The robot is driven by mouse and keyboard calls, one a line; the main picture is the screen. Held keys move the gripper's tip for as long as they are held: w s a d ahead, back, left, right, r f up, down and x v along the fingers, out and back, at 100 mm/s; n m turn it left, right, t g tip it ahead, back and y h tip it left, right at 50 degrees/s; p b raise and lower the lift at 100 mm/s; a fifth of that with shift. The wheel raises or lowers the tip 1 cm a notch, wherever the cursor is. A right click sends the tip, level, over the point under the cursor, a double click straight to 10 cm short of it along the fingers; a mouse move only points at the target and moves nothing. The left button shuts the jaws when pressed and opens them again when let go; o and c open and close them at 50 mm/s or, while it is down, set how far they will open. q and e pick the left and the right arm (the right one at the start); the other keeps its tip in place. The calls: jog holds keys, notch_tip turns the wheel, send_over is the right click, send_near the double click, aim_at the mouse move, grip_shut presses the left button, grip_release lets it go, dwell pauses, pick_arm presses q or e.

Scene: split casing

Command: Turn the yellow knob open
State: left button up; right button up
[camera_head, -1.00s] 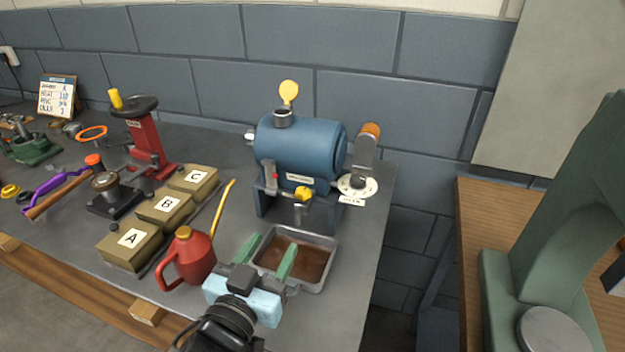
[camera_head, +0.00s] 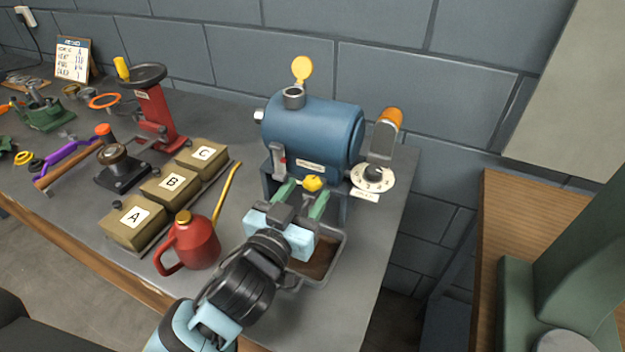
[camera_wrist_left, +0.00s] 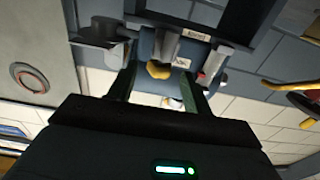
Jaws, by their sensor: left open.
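The yellow knob (camera_head: 313,183) sits low on the front of the blue tank (camera_head: 312,138). My left gripper (camera_head: 302,197) is open, with its two green fingers reaching up toward the knob. In the head view one finger lies to each side of the knob, slightly in front of it. In the left wrist view the knob (camera_wrist_left: 159,70) shows between the fingers of the left gripper (camera_wrist_left: 158,88), apart from both. I cannot tell how far the fingertips are from it in depth. My right gripper is not in view.
A grey tray (camera_head: 322,268) lies below the tank, partly hidden by my left arm. A red oil can (camera_head: 192,243) stands to the left, its yellow spout rising beside the boxes A, B (camera_head: 170,185) and C. A lever with an orange grip (camera_head: 386,135) is at the tank's right.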

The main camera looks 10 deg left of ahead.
aim_at(310, 189)
pick_arm(q)
jog(key=shift+w+d, duration=0.2)
jog(key=shift+w, duration=0.75)
jog(key=shift+w+d, duration=0.2)
jog(key=shift+w, duration=0.75)
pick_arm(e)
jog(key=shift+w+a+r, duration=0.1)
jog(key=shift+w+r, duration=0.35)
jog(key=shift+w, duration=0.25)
pick_arm(q)
jog(key=c, duration=1)
jog(key=shift+o, duration=0.2)
jog(key=shift+n+y, duration=0.6)
jog(key=shift+y, duration=0.3)
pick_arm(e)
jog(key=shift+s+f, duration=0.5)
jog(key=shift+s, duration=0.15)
pick_arm(q)
jog(key=shift+y, duration=0.3)
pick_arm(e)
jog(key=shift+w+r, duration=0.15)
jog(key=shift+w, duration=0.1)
pick_arm(q)
jog(key=o, duration=1)
jog(key=shift+c, duration=0.2)
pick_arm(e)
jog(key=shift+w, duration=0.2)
